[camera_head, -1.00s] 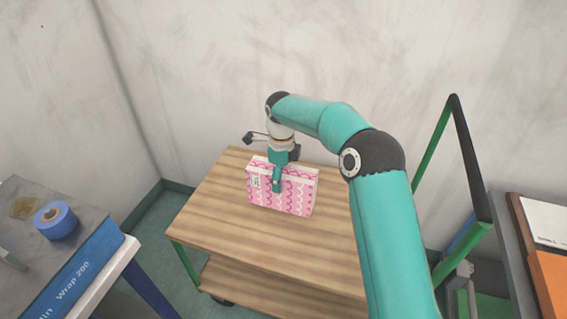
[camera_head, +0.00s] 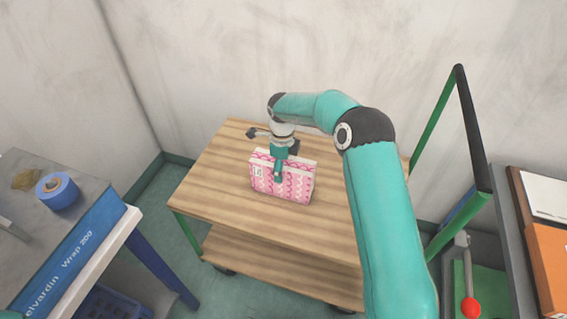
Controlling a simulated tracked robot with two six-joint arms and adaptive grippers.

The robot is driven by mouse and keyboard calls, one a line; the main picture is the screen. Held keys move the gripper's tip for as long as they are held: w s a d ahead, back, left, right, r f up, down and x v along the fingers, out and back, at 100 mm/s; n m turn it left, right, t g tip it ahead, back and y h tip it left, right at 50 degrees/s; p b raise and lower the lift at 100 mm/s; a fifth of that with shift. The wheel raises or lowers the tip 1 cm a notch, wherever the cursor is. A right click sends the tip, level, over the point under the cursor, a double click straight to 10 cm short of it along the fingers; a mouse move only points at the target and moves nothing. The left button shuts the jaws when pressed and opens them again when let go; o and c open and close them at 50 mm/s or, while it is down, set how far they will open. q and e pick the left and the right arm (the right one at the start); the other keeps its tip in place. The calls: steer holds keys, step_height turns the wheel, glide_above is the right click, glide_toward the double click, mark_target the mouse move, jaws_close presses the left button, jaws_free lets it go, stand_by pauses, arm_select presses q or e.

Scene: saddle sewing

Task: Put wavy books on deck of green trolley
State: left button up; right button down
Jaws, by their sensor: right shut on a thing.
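A pink and white book (camera_head: 295,186) with wavy stripes stands on its long edge at the middle of the trolley's wooden deck (camera_head: 215,185). Whether it rests on the deck or hangs just above it, I cannot tell. My right gripper (camera_head: 279,172) comes down from above and is shut on the book, with one finger on its front face. The other finger is hidden behind the book. The trolley has a green frame (camera_head: 183,231) and a lower wooden shelf (camera_head: 260,268). My left gripper is not in view.
At the right, another surface carries an orange box (camera_head: 548,255) and a white item (camera_head: 546,196). The deck around the book is bare.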

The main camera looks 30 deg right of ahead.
steer(key=shift+w+r, duration=0.1)
steer(key=shift+c, duration=0.6)
jaws_free()
step_height(320, 180, up, 12)
steer(key=shift+f, duration=0.1)
stand_by(0.4)
